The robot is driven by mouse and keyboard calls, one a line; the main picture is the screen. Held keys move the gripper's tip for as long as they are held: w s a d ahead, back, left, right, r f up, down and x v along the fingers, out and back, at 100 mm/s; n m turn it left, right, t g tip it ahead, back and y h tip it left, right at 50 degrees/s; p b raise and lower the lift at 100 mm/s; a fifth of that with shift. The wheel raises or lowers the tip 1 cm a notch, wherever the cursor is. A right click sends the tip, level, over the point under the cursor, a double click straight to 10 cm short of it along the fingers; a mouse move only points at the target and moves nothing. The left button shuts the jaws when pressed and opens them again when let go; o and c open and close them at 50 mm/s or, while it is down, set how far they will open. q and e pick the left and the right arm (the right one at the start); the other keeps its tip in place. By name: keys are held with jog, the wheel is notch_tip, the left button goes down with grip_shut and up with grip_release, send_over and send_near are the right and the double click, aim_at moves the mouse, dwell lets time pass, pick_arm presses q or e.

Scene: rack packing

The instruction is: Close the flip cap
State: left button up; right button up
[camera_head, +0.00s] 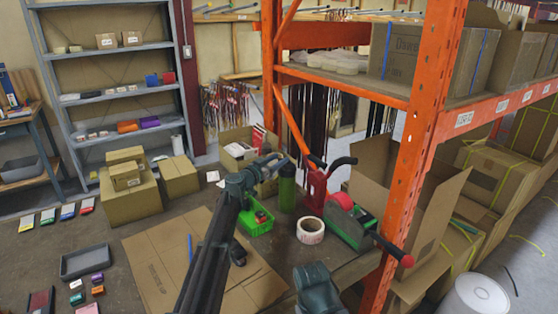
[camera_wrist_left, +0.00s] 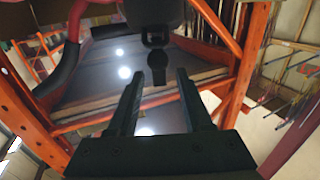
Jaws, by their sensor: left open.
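A green bottle (camera_head: 287,190) with a darker green top stands upright on the table, behind the tape roll and beside the green basket. My left gripper (camera_head: 275,163) is at the height of the bottle's top, just to its left in the head view. In the left wrist view its two jaws (camera_wrist_left: 161,76) are apart with nothing gripped between them. A dark part with a loop and a small flap (camera_wrist_left: 155,38) shows just beyond the fingertips; it may be the bottle's cap. I cannot tell the cap's angle in the head view.
A green basket (camera_head: 257,224), a tape roll (camera_head: 310,231), a red and green tape dispenser (camera_head: 349,222) and a red tool (camera_head: 318,190) crowd around the bottle. An orange rack post (camera_head: 411,150) stands to the right. A flat cardboard sheet (camera_head: 165,262) lies in front.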

pick_arm(q)
jog(key=shift+w+d, duration=0.2)
jog(key=shift+w, duration=0.15)
grip_shut()
jog(key=shift+r+p, duration=0.2)
jog(key=shift+p, duration=0.2)
jog(key=g+y+p, duration=0.1)
jog(key=p, duration=0.2)
jog(key=w+d+r+g+y+p, duration=0.1)
jog(key=g+p, duration=0.1)
jog(key=p, duration=0.2)
jog(key=w+g+y+p, duration=0.1)
jog(key=p, duration=0.3)
jog(key=shift+w+d+r+g, duration=0.1)
jog(key=shift+d+r+g, duration=0.15)
jog(key=shift+g, duration=0.15)
jog(key=shift+w+d+f+g+y+p, duration=0.25)
jog(key=shift+g+y+p, duration=0.2)
jog(key=shift+p, duration=0.65)
jog(key=shift+a+f, duration=0.1)
